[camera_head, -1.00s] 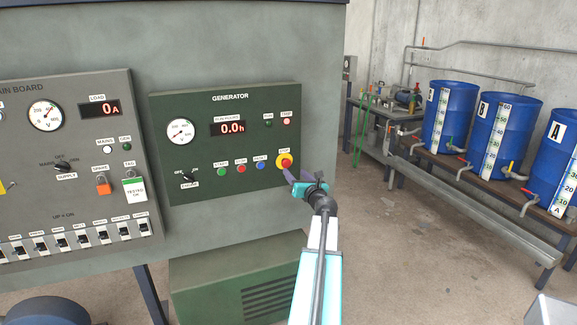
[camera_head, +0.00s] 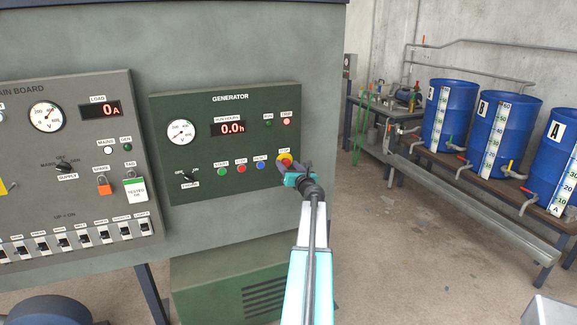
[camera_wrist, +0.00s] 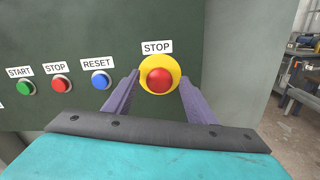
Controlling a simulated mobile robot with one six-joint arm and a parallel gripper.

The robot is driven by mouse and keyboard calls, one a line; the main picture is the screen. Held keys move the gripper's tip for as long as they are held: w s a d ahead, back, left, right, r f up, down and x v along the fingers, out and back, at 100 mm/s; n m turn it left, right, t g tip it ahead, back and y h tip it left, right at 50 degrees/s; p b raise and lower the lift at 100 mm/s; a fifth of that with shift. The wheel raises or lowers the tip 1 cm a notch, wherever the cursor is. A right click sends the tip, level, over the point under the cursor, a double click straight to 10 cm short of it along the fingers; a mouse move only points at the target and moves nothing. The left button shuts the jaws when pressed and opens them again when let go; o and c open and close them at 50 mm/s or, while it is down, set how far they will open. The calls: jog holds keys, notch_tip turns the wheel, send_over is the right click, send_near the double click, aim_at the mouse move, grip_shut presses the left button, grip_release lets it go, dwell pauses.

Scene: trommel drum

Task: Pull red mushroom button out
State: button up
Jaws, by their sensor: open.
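The red mushroom button (camera_wrist: 159,80) sits on a round yellow collar (camera_wrist: 143,83) under a STOP label on the green generator panel (camera_head: 223,102). In the wrist view my gripper (camera_wrist: 159,92) is open, with one purple finger on each side of the button and collar. I cannot tell whether the fingertips touch the collar. In the head view my gripper (camera_head: 289,167) covers the lower part of the button, and the yellow collar (camera_head: 285,156) shows above it.
Green START (camera_wrist: 25,88), red STOP (camera_wrist: 61,84) and blue RESET (camera_wrist: 101,81) buttons sit left of the mushroom button. The main board (camera_head: 75,150) is further left. Blue barrels (camera_head: 447,115) stand on a bench at the right. The floor between is clear.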

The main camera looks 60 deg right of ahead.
jog(key=shift+w+d, duration=0.1)
grip_shut()
jog(key=shift+s+a, duration=0.3)
jog(key=shift+s, duration=0.15)
jog(key=shift+f, duration=0.15)
jog(key=shift+c, duration=2)
grip_release()
jog(key=o, duration=0.4)
jog(key=shift+s+a, duration=0.1)
